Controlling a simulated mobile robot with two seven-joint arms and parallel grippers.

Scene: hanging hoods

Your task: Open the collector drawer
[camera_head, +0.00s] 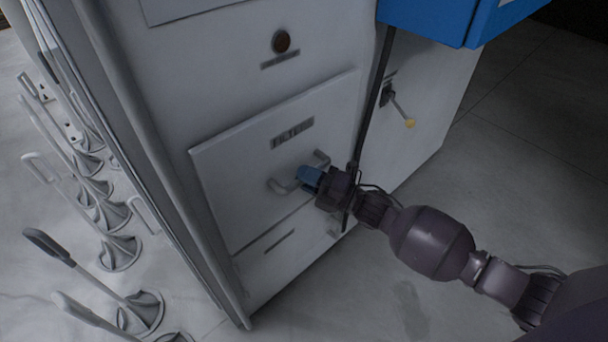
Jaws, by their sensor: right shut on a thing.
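A white cabinet has a large front panel (235,190) whose label looks like "FILTER". A pale bar handle (284,187) sticks out of this panel. My right gripper (309,177), with blue fingertips, is shut on the middle of this handle, hiding part of it. Below is a lower front panel (270,268) with a small label too small to read; I cannot tell whether it is the collector drawer. Both panels look flush with the cabinet or nearly so. My left gripper is not in view.
A lever with a yellow knob (409,123) sticks out of the cabinet's right side. A blue box (430,22) juts out above. A dark round knob (281,41) sits above the label. Several hoods with handles (118,252) stand at left. The floor (520,170) at right is clear.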

